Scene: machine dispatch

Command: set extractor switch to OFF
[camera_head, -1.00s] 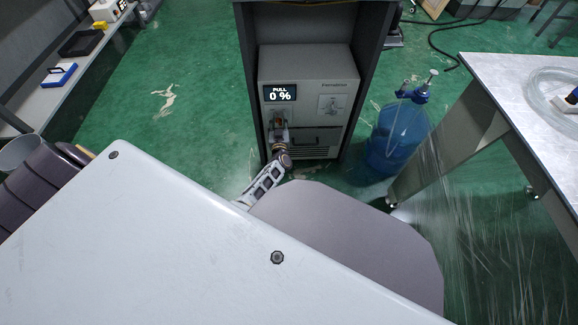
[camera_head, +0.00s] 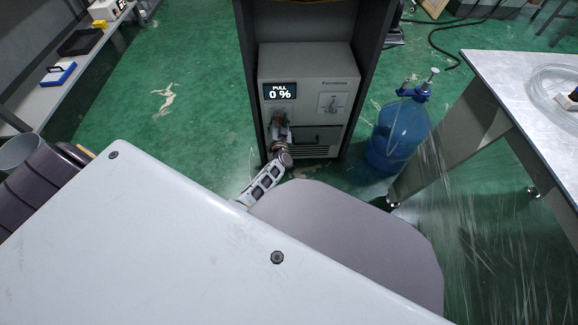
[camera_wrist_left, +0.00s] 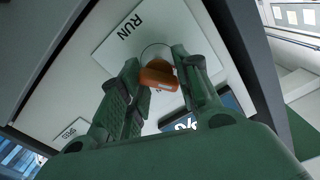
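The extractor (camera_head: 306,72) is a grey box in a dark cabinet, with a display (camera_head: 280,91) reading "PULL 0 %". Its orange switch (camera_head: 279,118) sits below the display, mostly covered by my left gripper (camera_head: 280,126). In the left wrist view the orange switch (camera_wrist_left: 160,75) lies between the green fingers of my left gripper (camera_wrist_left: 160,72). The fingers appear to touch it on both sides. The switch's exact position is hard to read. My right gripper is not in view.
A second dial (camera_head: 332,103) is on the extractor's right side, with a handle or slot below. A blue bottle (camera_head: 397,137) stands right of the cabinet, near a white table (camera_head: 510,85). A shelf (camera_head: 50,105) is at the left. Green floor is clear between.

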